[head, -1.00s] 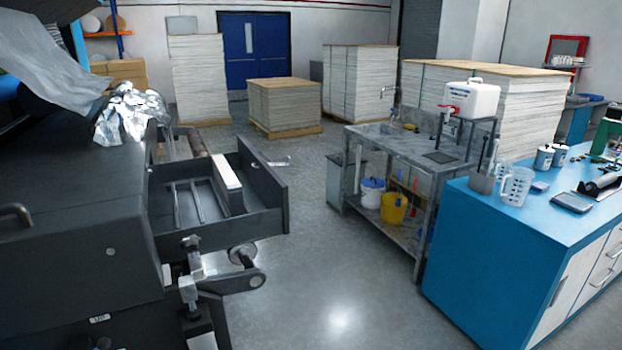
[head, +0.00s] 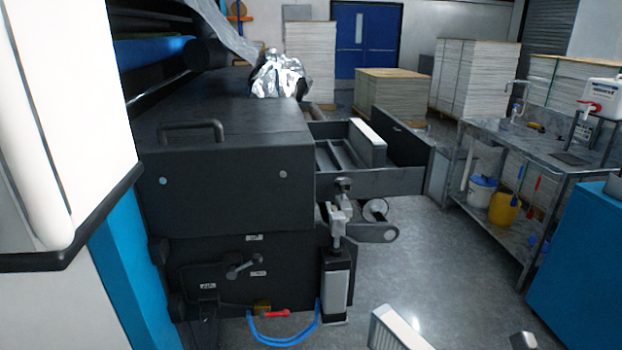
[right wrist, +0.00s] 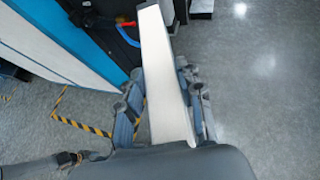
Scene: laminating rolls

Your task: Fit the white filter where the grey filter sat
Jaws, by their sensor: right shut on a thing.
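My right gripper (right wrist: 166,100) is shut on the white filter (right wrist: 160,60), a long pale block between its fingers. The filter's upper end also shows at the bottom edge of the head view (head: 396,330), in front of the machine and apart from it. An open drawer (head: 405,181) sticks out of the dark machine (head: 225,130) to the right. In the drawer stands another filter-like block (head: 368,142) with a white top and a greyish side, beside narrow dark rails. I cannot tell whether it is the grey filter. My left gripper is not in view.
Crumpled foil (head: 278,78) lies on the machine. Blue hoses (head: 285,338) and a red-handled valve (head: 275,313) sit low at its front. A white and blue cabinet (head: 60,130) is close at left. A sink bench (head: 540,150) stands right; the floor between is clear.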

